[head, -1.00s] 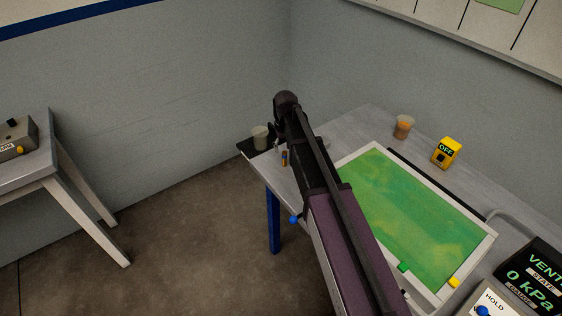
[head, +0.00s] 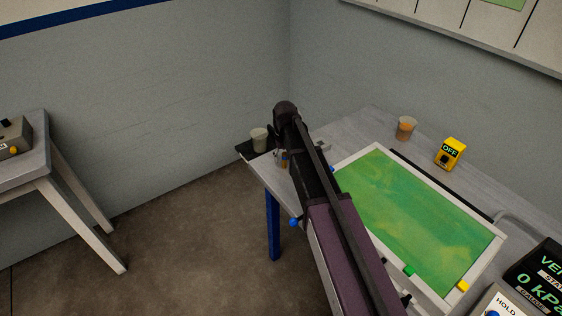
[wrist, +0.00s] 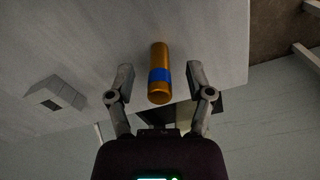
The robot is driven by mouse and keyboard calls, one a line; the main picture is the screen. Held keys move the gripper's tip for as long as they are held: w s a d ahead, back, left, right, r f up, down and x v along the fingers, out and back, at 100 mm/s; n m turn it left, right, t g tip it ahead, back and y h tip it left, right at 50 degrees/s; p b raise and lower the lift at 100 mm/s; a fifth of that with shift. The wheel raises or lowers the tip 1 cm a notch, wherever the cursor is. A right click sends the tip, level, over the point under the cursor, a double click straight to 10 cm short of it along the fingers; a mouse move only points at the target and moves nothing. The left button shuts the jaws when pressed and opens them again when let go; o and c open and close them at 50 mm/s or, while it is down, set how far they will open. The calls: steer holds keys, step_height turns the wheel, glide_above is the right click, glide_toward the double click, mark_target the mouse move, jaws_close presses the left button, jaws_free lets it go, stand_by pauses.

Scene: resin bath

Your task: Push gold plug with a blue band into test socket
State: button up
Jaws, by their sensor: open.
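The gold plug with a blue band (wrist: 159,84) stands out in the wrist view, between the two open fingers of my gripper (wrist: 161,84) and apart from both. In the head view the plug (head: 284,159) shows only in small part beside my arm, near the left end of the grey table. My gripper's fingers (head: 277,152) are mostly hidden behind the arm there. The test socket is not clearly visible; a grey box (head: 14,138) with a black knob and a yellow button sits on the left table, and I cannot tell if it holds the socket.
A pale cup (head: 259,140) stands on a dark plate at the table's left corner. A green framed bath (head: 420,222) fills the table's middle. A cup of amber liquid (head: 405,128) and a yellow OFF switch box (head: 450,153) stand behind it.

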mark_target(284, 153)
jaws_close()
steer(key=shift+r, duration=0.2)
stand_by(0.4)
step_height(284, 153, up, 3)
steer(key=p, duration=0.3)
steer(key=shift+f, duration=0.1)
steer(key=s+d+r+p, duration=0.1)
steer(key=s+p, duration=0.1)
steer(key=s, duration=1.4)
steer(key=shift+r, duration=0.4)
